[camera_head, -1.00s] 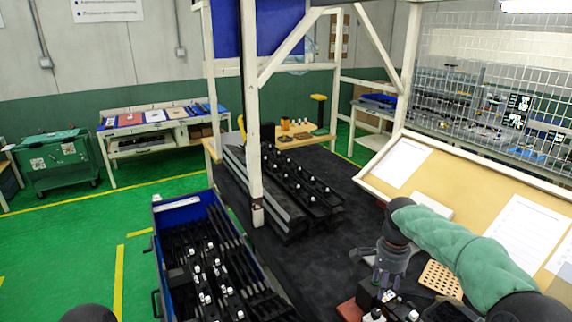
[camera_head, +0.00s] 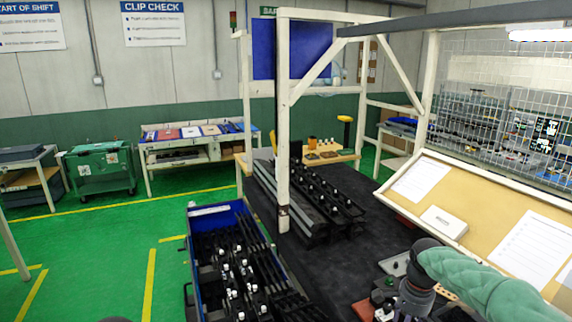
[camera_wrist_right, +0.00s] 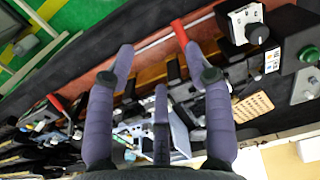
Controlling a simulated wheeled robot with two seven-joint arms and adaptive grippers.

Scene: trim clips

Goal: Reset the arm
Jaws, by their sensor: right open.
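My right arm, in a green padded sleeve (camera_head: 480,285), comes in from the lower right of the head view. Its dark wrist points down, and the gripper is largely cut off by the bottom edge. In the right wrist view my right gripper (camera_wrist_right: 157,62) is open, with its purple-grey fingers spread and nothing seen between them. It hangs over a cluttered part of the bench. My left gripper is not in view.
A blue bin (camera_head: 205,212) of black clips stands left of the dark bench mat (camera_head: 345,258). Black rails (camera_head: 322,205) lie beside a white post (camera_head: 283,150). A sloped tan board (camera_head: 480,205) rises at right. A knobbed box (camera_wrist_right: 247,22) and perforated block (camera_wrist_right: 252,107) lie near the gripper.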

